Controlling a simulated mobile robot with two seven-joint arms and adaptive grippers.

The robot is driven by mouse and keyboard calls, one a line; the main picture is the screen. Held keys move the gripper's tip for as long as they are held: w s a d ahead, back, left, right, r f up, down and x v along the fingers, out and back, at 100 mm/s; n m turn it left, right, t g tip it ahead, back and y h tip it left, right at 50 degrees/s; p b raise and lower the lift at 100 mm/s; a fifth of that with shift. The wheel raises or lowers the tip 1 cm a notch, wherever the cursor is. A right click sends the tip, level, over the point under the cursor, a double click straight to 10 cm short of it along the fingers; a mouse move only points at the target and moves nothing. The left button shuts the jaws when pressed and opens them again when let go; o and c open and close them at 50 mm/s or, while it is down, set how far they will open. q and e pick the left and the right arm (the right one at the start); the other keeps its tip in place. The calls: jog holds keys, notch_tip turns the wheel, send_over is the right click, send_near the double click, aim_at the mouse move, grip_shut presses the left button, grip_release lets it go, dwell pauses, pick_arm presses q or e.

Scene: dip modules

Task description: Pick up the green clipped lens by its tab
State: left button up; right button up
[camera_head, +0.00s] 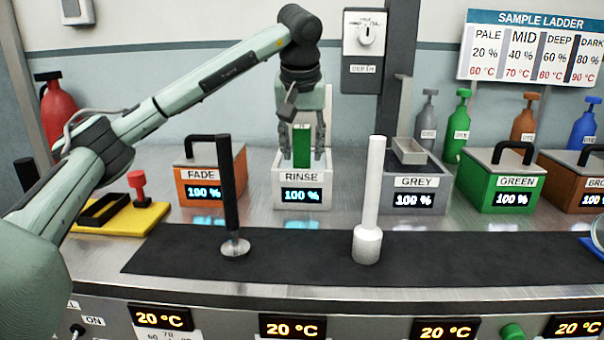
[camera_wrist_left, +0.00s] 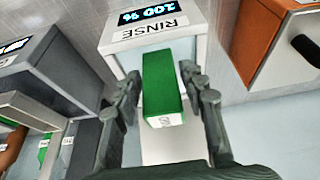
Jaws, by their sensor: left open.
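The green clipped lens (camera_head: 301,148) stands upright in the white RINSE bath (camera_head: 301,191), its upper part showing above the rim and its lower part hidden. In the left wrist view the green lens (camera_wrist_left: 160,84) is a green block with a small white label on its near end. My left gripper (camera_head: 302,158) points down over the bath with one finger on each side of the lens. In the wrist view my left gripper (camera_wrist_left: 160,78) is open, with visible gaps between lens and fingers. My right gripper is not in view.
The orange FADE box (camera_head: 201,172) stands left of the bath, the GREY box (camera_head: 414,199) and GREEN box (camera_head: 503,181) to the right. A black-handled tool (camera_head: 230,190) and a white tool (camera_head: 369,200) stand upright in front. The black mat (camera_head: 300,262) is otherwise mostly clear.

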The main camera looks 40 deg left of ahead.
aim_at(302, 160)
pick_arm(q)
jog(key=x, duration=0.4)
jog(key=shift+a, duration=0.15)
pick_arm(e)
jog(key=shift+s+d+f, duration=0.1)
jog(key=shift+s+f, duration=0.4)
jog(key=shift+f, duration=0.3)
pick_arm(q)
jog(key=shift+c, duration=0.6)
grip_shut()
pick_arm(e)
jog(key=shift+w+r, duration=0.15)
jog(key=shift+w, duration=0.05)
